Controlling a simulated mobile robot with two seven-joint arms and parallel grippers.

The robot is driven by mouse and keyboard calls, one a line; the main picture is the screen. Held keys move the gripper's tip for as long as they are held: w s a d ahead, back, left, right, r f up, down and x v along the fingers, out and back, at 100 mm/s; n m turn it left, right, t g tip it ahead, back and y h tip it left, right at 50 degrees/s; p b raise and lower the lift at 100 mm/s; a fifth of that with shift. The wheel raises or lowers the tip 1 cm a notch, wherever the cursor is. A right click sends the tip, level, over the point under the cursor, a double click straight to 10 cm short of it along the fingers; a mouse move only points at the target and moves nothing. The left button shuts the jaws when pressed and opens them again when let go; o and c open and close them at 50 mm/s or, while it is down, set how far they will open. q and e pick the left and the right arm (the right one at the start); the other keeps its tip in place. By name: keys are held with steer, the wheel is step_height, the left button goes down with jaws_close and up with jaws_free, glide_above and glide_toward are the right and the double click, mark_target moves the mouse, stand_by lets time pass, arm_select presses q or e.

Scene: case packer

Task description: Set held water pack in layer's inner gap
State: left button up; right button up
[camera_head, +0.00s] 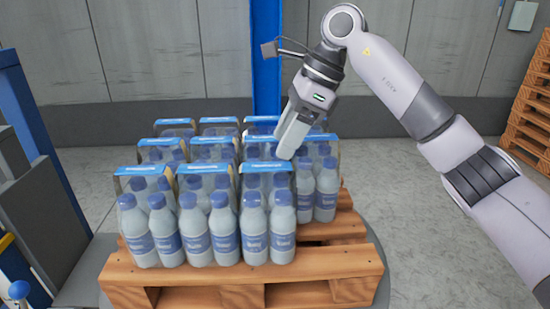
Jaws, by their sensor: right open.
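Water packs of clear bottles with blue caps, blue labels and blue top strips stand upright in rows on a wooden pallet (335,262). The front row shows three packs: a left one (150,230), a middle one (208,230) and a right one (268,230). Another pack (318,188) stands behind and to the right of the front row. My right gripper (284,153) points down at the right-hand packs, behind the front right pack. It is open; its jaws partly hide the packs there, and I cannot tell whether they touch one. My left gripper is out of view.
Bare pallet boards lie right of the front row. A blue post (266,60) rises behind the layer. Stacked empty pallets (532,110) stand far right, and blue and grey machine parts (38,190) stand at left.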

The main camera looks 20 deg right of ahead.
steer(key=v, duration=0.5)
steer(key=shift+s, duration=0.1)
stand_by(0.4)
